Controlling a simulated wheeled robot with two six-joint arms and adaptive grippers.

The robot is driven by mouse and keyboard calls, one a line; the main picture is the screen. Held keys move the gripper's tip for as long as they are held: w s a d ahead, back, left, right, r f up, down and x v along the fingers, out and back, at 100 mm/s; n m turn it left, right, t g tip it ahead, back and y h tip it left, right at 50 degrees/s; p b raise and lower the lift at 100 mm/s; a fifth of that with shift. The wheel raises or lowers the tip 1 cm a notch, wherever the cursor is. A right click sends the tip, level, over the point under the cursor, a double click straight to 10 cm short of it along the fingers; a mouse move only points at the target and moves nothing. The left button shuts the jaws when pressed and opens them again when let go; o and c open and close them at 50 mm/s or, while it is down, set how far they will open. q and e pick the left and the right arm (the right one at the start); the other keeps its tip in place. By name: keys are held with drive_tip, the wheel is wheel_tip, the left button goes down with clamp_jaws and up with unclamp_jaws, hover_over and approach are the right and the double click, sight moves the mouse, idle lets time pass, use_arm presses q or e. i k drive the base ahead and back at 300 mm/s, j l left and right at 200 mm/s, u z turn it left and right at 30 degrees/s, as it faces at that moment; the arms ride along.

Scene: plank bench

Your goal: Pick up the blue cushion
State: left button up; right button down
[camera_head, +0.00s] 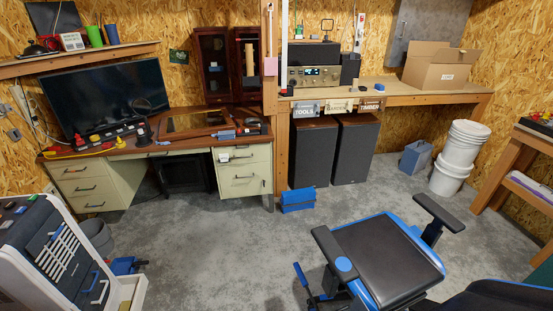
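A small blue block-like thing (297,199) lies on the grey floor in front of the desk's right leg. I cannot tell whether it is the blue cushion. A blue-grey box-like thing (416,158) stands on the floor to the right of the speakers. A chair with a black seat (385,262) and blue edging stands at the lower right. No other thing in view clearly looks like a blue cushion. Neither of my grippers is in view.
A desk (240,157) with a monitor (108,95) stands at the left. A workbench (425,99) holds a cardboard box (441,67). White buckets (461,150) stand at the right, a drawer cart (62,250) at lower left. The middle floor (215,250) is clear.

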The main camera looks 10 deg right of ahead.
sight(295, 199)
drive_tip(key=z, duration=4.45)
drive_tip(key=k+j+z, duration=0.15)
drive_tip(key=z, duration=0.25)
drive_tip(key=k+j+z, duration=0.1)
drive_tip(key=z, duration=0.25)
drive_tip(key=k+z, duration=0.2)
drive_tip(key=z, duration=0.2)
drive_tip(key=k+l, duration=0.1)
drive_tip(key=k, duration=0.55)
drive_tip(key=k+l, duration=0.1)
drive_tip(key=k, duration=0.55)
drive_tip(key=k+j+z, duration=0.15)
drive_tip(key=z, duration=0.25)
drive_tip(key=k+z, duration=0.6)
drive_tip(key=z, duration=0.25)
drive_tip(key=k+z, duration=0.25)
drive_tip(key=z, duration=5)
